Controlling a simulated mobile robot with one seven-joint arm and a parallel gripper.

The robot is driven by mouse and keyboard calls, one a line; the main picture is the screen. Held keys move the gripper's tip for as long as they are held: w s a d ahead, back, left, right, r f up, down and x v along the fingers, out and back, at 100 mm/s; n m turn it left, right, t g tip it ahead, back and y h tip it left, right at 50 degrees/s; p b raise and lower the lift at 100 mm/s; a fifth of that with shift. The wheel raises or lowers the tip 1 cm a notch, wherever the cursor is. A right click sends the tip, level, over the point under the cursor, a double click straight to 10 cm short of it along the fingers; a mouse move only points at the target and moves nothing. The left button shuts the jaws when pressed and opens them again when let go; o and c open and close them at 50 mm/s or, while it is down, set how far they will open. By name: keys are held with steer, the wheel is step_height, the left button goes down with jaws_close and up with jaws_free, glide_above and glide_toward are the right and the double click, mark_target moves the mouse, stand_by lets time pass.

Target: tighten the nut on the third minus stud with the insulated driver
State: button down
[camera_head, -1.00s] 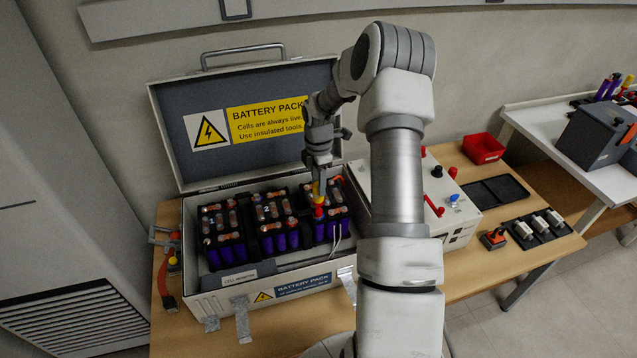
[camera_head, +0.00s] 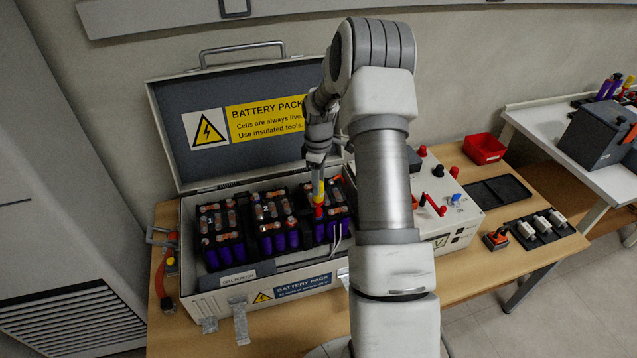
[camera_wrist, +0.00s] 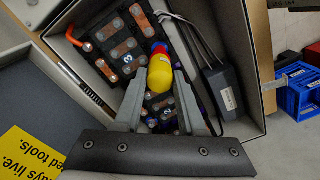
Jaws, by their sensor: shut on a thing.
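My gripper (camera_head: 318,168) is shut on the yellow-handled insulated driver (camera_head: 318,187), which points down over the right-hand cell block (camera_head: 338,222) in the open battery pack case. In the wrist view the driver's yellow handle (camera_wrist: 160,75) sits between the two grey fingers (camera_wrist: 159,92). A red part (camera_head: 319,211) shows at the driver's lower end in the head view. The driver's tip, the stud and the nut are hidden, so I cannot tell whether they touch. Copper busbars (camera_wrist: 125,48) with dark stud heads lie around the driver.
The open lid (camera_head: 240,130) stands behind the case. A white control box (camera_head: 440,200) with knobs and a red lever is close on the right. A red bin (camera_head: 484,148) and a black tray (camera_head: 497,190) lie farther right. White cables (camera_wrist: 190,35) run beside the driver.

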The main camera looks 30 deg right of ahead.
steer(key=m, duration=0.3)
steer(key=shift+r+p, duration=1.7)
steer(key=shift+r, duration=1.35)
